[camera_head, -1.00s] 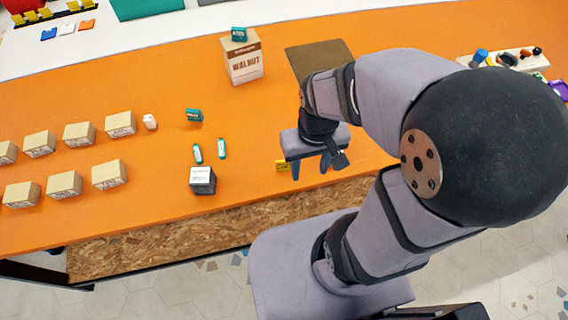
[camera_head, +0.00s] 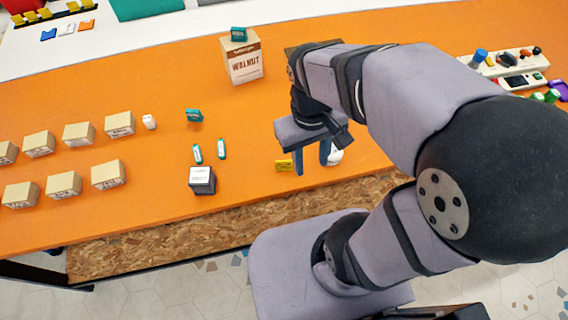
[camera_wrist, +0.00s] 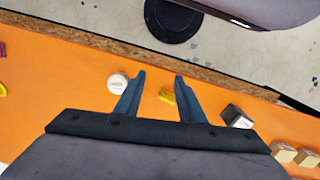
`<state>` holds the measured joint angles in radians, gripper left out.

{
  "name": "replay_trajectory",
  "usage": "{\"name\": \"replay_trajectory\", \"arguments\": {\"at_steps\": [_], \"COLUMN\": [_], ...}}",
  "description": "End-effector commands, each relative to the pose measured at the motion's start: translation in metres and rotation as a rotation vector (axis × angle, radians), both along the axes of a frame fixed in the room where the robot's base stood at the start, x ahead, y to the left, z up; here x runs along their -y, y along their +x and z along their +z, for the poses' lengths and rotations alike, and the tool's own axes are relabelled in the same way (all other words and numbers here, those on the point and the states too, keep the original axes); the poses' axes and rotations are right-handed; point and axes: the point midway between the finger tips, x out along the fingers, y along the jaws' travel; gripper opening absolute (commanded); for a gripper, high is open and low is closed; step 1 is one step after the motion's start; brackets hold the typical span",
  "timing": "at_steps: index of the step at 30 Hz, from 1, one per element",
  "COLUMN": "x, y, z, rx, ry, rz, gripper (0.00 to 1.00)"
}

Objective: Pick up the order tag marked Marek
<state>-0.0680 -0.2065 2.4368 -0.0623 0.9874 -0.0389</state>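A small yellow tag (camera_head: 284,166) lies on the orange table near its front edge, with dark marks too small to read. It also shows in the wrist view (camera_wrist: 167,96), seen between the fingers and nearer the right one. Two small green-and-white pieces, one on the left (camera_head: 197,154) and one on the right (camera_head: 221,149), lie further left; their marks are unreadable too. I cannot tell which piece says Marek. My gripper (camera_head: 312,168) is open and empty, just right of the yellow tag in the head view; its fingers also show in the wrist view (camera_wrist: 160,75).
A white round object (camera_head: 335,157) is beside the right finger. A dark box with a white top (camera_head: 202,180) stands left of the yellow tag. Several tan boxes (camera_head: 108,174) stand at the left.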

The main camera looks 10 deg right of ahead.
Motion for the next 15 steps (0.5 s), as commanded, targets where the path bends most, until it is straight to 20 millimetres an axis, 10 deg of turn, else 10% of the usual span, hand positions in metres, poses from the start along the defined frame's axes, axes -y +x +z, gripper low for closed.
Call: {"name": "replay_trajectory", "arguments": {"at_steps": [15], "x": [-0.006], "y": [0.015], "z": [-0.013], "rx": [-0.411], "ry": [-0.394], "rz": [0.801], "gripper": [0.36]}}
